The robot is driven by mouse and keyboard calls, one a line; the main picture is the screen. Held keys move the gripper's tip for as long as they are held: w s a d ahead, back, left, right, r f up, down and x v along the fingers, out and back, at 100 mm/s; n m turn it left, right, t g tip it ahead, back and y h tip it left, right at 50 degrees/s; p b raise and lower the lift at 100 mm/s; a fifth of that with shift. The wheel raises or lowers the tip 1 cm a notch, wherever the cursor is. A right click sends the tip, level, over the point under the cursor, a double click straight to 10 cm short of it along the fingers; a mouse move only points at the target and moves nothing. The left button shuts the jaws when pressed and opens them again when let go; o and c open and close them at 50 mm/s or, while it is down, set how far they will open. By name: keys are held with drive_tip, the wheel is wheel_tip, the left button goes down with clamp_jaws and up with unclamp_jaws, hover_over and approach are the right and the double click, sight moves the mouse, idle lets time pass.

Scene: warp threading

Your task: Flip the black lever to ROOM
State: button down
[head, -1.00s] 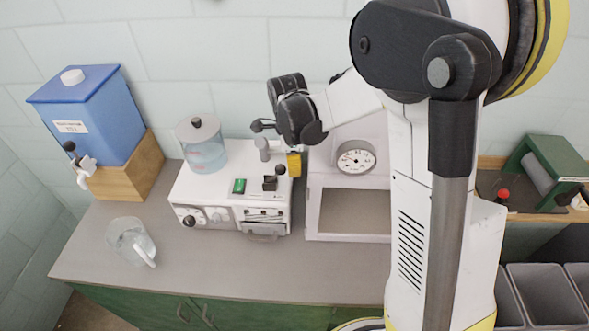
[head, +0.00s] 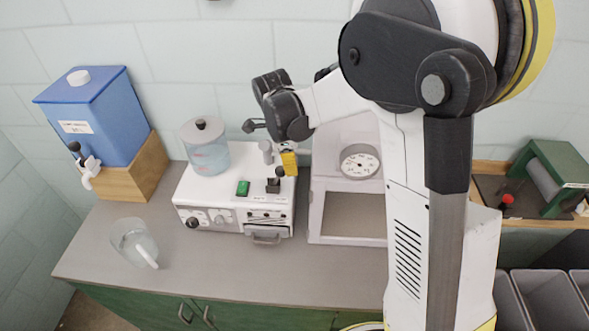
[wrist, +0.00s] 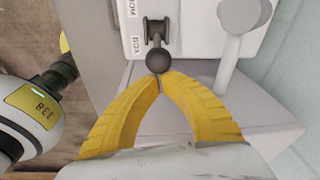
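The black lever (head: 279,171) stands on top of the white machine (head: 215,192), near its right rear part. In the wrist view its round black knob (wrist: 157,61) leans toward the BOX label (wrist: 136,44), away from the ROOM label (wrist: 133,12). My gripper (wrist: 160,79) has its two yellow fingers meeting at the tips, with nothing visible between them. The tips sit right at the knob; I cannot tell whether they touch it. In the head view my gripper (head: 289,172) is just right of the knob.
A lidded clear jar (head: 206,150) and a green switch (head: 242,188) are on the machine. A grey post (wrist: 235,35) stands near the lever. A white cabinet with a dial (head: 360,162) is close on the right. A glass pitcher (head: 134,242) stands front left.

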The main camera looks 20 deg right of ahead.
sight(278, 167)
drive_tip(key=shift+w+a+r, duration=0.15)
drive_tip(key=shift+a+r, duration=0.1)
drive_tip(key=shift+a, duration=0.2)
drive_tip(key=shift+w+a+r, duration=0.15)
drive_tip(key=shift+a+r, duration=0.1)
drive_tip(key=shift+a, duration=0.2)
drive_tip(key=shift+w+a+r, duration=0.15)
drive_tip(key=shift+w+a, duration=0.05)
drive_tip(key=shift+a, duration=0.3)
drive_tip(key=shift+w+a+r, duration=0.15)
drive_tip(key=shift+w+a, duration=0.05)
drive_tip(key=shift+a, duration=0.25)
drive_tip(key=shift+w+a+b, duration=0.2)
drive_tip(key=shift+w+a, duration=0.15)
drive_tip(key=shift+a, duration=0.45)
drive_tip(key=shift+w+a+b, duration=0.2)
drive_tip(key=shift+w+a, duration=0.1)
drive_tip(key=shift+a, duration=0.45)
